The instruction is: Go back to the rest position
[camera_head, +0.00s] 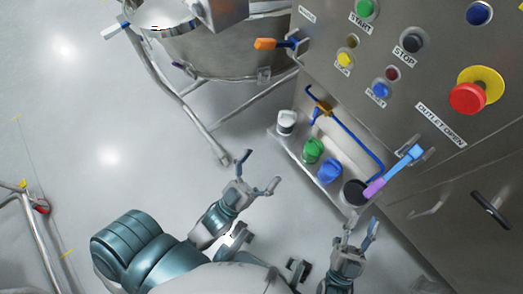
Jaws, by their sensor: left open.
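My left gripper (259,171) is open, with its two fingers spread and nothing between them. It is over the grey floor, left of and apart from the small shelf (299,161) on the machine. My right gripper (360,231) is at the bottom, just below the shelf's lower end. Its fingers stand apart and I see nothing between them. Whether it touches the shelf I cannot tell.
The steel control panel (437,78) with buttons and a red emergency stop (467,98) fills the right. The shelf holds white, green, blue and black knobs. A blue-and-purple handle (396,170) juts out near my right gripper. A steel vessel (225,50) stands at top.

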